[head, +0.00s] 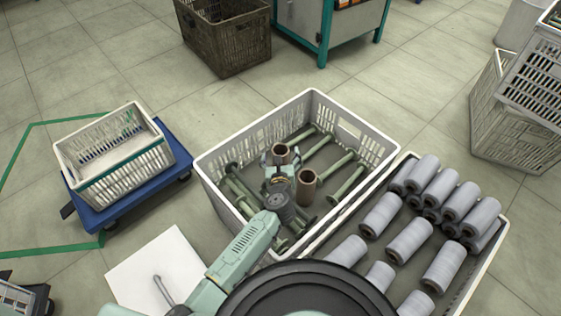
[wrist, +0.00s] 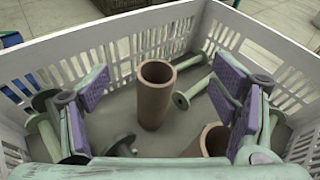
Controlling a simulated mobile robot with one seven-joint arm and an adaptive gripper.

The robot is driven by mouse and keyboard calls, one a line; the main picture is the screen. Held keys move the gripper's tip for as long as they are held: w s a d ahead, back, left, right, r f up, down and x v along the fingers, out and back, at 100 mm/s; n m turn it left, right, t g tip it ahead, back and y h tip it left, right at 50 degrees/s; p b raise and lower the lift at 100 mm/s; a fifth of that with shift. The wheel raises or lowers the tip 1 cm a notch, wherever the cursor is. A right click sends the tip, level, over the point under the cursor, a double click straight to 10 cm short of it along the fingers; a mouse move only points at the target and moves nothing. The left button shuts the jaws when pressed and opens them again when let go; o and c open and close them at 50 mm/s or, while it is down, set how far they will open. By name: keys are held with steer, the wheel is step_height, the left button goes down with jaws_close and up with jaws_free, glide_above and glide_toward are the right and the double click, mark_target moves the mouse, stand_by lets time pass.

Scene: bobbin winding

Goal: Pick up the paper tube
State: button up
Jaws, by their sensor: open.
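A brown paper tube (wrist: 155,98) stands upright on the floor of the white crate (head: 353,127), between and ahead of my gripper's spread fingers in the wrist view. It also shows in the head view (head: 281,153). A second brown paper tube (head: 306,187) stands close to it; in the wrist view it (wrist: 209,141) is nearer, by the right finger and partly cut off by my gripper's body. My gripper (head: 281,160) is open inside the crate, its purple pads apart with a gap to the first tube. The first tube's base is hidden in the head view.
Several green flanged bobbins (head: 345,184) lie around the tubes in the crate. A crate of grey wound bobbins (head: 408,241) adjoins it on the right. A white crate (head: 110,150) sits on a blue dolly (head: 183,152) at left. A brown crate (head: 228,45) stands behind.

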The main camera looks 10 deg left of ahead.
steer(key=shift+m+g, duration=0.4)
steer(key=shift+m, duration=0.1)
steer(key=f, duration=0.1)
steer(key=s+f, duration=0.1)
steer(key=f, duration=0.1)
steer(key=s+d+f, duration=0.1)
steer(key=shift+f, duration=0.2)
steer(key=b+x, duration=0.1)
steer(key=x, duration=1)
steer(key=shift+w+a+f, duration=0.15)
steer(key=shift+a+f, duration=0.1)
steer(key=shift+f, duration=0.15)
steer(key=shift+c, duration=0.6)
steer(key=c, duration=1.5)
